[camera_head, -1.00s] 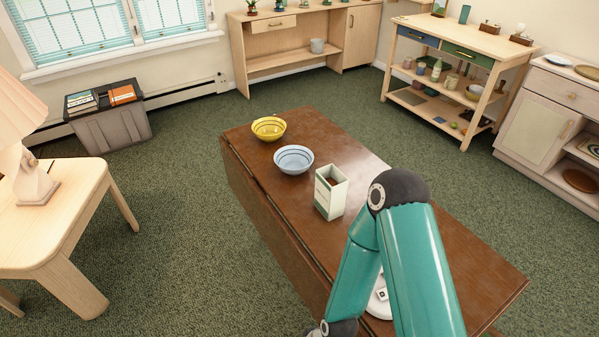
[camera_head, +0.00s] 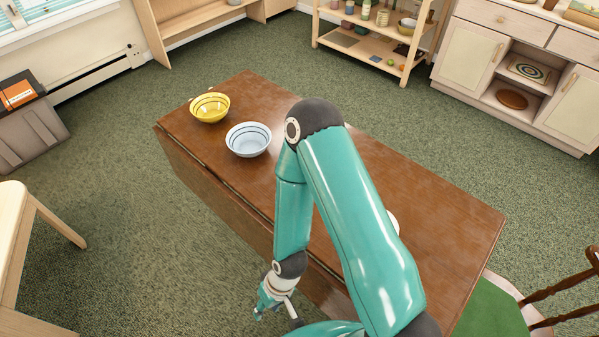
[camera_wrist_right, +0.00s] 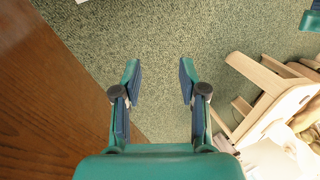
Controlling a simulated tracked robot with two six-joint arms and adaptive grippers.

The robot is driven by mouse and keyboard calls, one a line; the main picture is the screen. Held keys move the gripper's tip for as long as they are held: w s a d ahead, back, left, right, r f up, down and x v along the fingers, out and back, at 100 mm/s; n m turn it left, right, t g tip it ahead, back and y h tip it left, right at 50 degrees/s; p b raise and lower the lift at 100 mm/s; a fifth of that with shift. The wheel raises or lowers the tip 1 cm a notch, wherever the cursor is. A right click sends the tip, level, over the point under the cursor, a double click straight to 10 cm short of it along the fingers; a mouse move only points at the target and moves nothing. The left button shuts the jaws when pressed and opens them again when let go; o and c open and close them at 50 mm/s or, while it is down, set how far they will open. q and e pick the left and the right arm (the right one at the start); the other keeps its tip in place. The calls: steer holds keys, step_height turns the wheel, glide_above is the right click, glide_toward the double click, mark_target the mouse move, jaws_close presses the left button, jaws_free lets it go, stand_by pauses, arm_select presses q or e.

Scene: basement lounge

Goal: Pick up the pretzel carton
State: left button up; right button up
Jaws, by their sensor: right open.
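The pretzel carton is not visible now; my right arm covers the part of the brown table (camera_head: 440,215) where it stood. My right gripper (camera_head: 275,302) hangs low beside the table's left long edge in the head view, apart from the table top. In the right wrist view the right gripper (camera_wrist_right: 160,82) is open, with nothing between its fingers but green carpet behind them. The table top (camera_wrist_right: 45,100) fills the left of that view.
A yellow bowl (camera_head: 210,107) and a pale blue bowl (camera_head: 248,140) stand at the table's far end. A white item (camera_head: 393,222) shows partly behind my arm. A chair with a green seat (camera_head: 490,310) stands at lower right.

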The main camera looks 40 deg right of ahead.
steer(key=shift+o, duration=1.3)
steer(key=shift+w, duration=0.15)
steer(key=o, duration=0.5)
steer(key=w, duration=0.1)
steer(key=w+d+r+t+b, duration=0.1)
steer(key=w, duration=0.1)
steer(key=shift+w+d+r, duration=0.15)
steer(key=shift+r, duration=0.05)
steer(key=shift+o, duration=0.5)
steer(key=w+d+r+t+b, duration=0.1)
steer(key=w+d+r+t, duration=0.2)
steer(key=w, duration=0.3)
steer(key=shift+w+d+r+n+b, duration=0.25)
steer(key=shift+d+r+n+b, duration=0.1)
steer(key=shift+d+r+n, duration=0.05)
steer(key=w+d+r+n+t+h+b, duration=0.1)
steer(key=w+d+r+n+t+b, duration=0.2)
steer(key=d+r, duration=0.65)
steer(key=w+d+r+t+h+b, duration=0.2)
steer(key=w+d+r+t, duration=0.4)
steer(key=r, duration=0.6)
steer(key=s+d+m, duration=0.1)
steer(key=s+d, duration=0.7)
steer(key=s, duration=0.4)
steer(key=b+x, duration=0.2)
steer(key=x, duration=0.9)
steer(key=shift+d+f+b, duration=0.15)
steer(key=shift+f+b, duration=0.25)
steer(key=shift+f, duration=0.1)
